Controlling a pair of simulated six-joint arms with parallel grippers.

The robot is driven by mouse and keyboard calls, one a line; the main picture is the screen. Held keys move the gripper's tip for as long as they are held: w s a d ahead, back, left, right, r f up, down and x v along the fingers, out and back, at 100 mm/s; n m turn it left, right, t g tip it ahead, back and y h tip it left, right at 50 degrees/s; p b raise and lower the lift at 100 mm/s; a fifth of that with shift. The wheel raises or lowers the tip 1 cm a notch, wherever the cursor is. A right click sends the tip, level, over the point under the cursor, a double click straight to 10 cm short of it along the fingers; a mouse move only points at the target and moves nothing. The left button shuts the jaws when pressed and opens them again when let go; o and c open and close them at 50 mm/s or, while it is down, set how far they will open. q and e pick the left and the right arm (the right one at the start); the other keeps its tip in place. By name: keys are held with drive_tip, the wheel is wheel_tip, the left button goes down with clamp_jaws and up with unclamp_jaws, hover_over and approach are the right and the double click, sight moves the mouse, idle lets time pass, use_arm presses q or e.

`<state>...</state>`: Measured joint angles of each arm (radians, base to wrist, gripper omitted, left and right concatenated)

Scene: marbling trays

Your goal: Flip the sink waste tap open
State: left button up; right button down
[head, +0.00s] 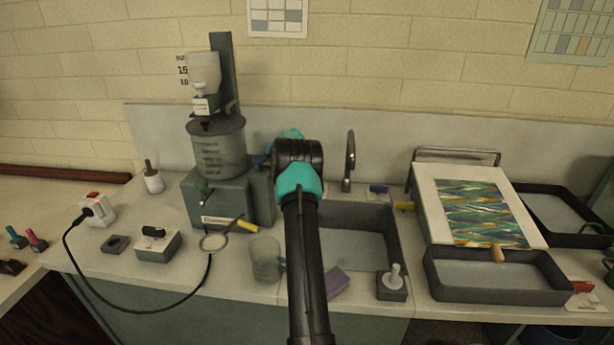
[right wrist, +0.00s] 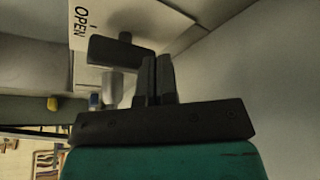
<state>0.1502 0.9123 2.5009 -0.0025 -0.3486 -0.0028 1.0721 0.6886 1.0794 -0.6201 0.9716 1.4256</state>
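In the right wrist view, a pale plate (right wrist: 143,18) carries the word OPEN, turned sideways. A dark bar-shaped lever (right wrist: 118,51) with a short round stub lies in front of it; I take this for the waste tap. My right gripper (right wrist: 158,62) has its two dark fingers together, with nothing seen between them. The fingertips are close to the lever's end; I cannot tell whether they touch it. In the head view one dark arm with teal parts reaches up the middle, past the sink (head: 396,240), and its wrist hides the fingers. My left gripper is not seen.
A grey stand with a measuring vessel (head: 218,150) is left of the arm. A clear cup (head: 265,258) and purple sponge (head: 336,283) flank the arm. A curved faucet (head: 349,160) stands behind the sink. Trays and a marbled sheet (head: 474,213) are at right.

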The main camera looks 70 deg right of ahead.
drive_tip(key=v, duration=1.7)
drive_tip(key=shift+r, duration=0.25)
